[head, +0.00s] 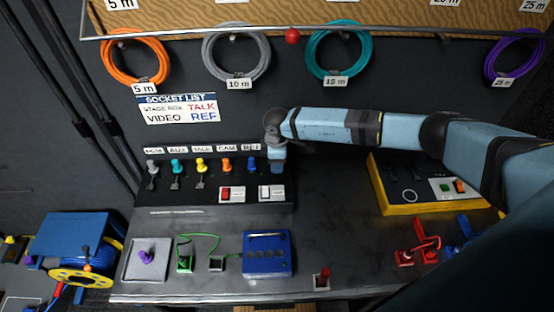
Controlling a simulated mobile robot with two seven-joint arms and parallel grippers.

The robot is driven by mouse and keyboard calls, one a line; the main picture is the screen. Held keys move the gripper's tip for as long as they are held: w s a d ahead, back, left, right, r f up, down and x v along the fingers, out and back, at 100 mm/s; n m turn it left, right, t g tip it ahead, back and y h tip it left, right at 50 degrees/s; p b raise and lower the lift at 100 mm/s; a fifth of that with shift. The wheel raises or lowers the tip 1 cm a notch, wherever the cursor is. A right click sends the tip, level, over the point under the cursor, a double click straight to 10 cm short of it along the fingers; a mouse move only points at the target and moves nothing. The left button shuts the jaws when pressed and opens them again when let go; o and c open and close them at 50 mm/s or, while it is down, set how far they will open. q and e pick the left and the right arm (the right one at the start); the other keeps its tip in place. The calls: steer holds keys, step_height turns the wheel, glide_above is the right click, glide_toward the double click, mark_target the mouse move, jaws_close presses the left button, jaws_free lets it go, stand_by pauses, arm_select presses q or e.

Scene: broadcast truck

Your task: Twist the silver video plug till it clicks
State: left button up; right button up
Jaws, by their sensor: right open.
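My right gripper (277,163) points down at the right end of the black panel, just right of the blue knob under the REF label (251,147). It is open, and its fingers are small in this view. A grey knob (152,167) stands at the panel's left end. My left gripper is not in view.
The panel (215,207) also carries teal, yellow and orange knobs and two switches. A blue box (267,255) with a green cable stands in front. A yellow-edged console (408,208) lies right, under my arm. Coiled cables hang behind. The desk middle is mostly clear.

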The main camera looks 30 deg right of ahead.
steer(key=shift+r, duration=0.4)
step_height(320, 180, up, 13)
steer(key=b, duration=0.2)
